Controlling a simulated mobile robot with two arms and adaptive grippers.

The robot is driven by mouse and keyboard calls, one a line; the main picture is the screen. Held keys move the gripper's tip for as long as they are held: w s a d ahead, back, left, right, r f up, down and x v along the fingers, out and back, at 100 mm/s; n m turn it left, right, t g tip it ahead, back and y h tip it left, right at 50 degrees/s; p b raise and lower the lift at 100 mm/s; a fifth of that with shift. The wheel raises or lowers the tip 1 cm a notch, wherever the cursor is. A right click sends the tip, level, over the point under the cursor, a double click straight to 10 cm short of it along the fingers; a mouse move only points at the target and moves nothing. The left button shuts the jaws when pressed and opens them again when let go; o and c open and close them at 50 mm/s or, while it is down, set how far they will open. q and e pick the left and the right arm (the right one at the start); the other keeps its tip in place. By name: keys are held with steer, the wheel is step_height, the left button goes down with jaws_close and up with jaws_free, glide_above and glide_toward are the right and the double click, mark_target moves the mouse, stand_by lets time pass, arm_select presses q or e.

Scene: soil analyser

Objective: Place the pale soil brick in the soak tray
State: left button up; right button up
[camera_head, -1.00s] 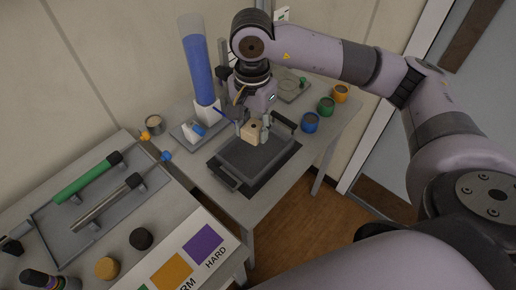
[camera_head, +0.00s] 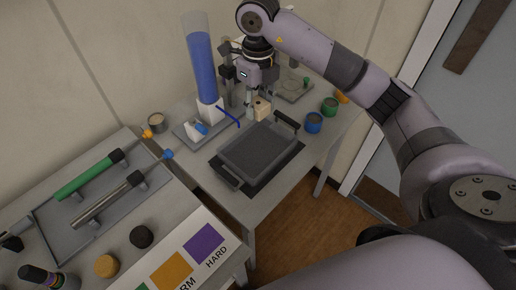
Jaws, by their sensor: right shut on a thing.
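The pale soil brick (camera_head: 263,110) is a small tan block. My right gripper (camera_head: 257,107) points down and is shut on it, partly hiding it. In the picture the brick shows just past the far edge of the soak tray; I cannot tell its height. The soak tray (camera_head: 259,154) is a dark grey shallow tray with a handle at each end, on a dark mat on the white table. It looks empty. My left gripper is not in view.
A tall blue-filled cylinder (camera_head: 202,70) with a blue hose stands left of the gripper. A blue jar (camera_head: 313,122) and a green jar (camera_head: 329,107) stand right of the tray. A colour chart (camera_head: 190,254) and a tool rack (camera_head: 90,205) are in front left.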

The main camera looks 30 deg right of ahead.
mark_target(258, 153)
step_height(258, 153, down, 16)
steer(key=shift+f+p, duration=0.15)
steer(key=shift+p, duration=0.6)
steer(key=shift+f, duration=0.25)
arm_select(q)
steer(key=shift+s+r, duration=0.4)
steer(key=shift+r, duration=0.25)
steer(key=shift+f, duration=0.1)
arm_select(e)
steer(key=shift+f, duration=0.2)
steer(key=o, duration=1.3)
steer(key=shift+r, duration=0.1)
steer(key=shift+c, duration=0.2)
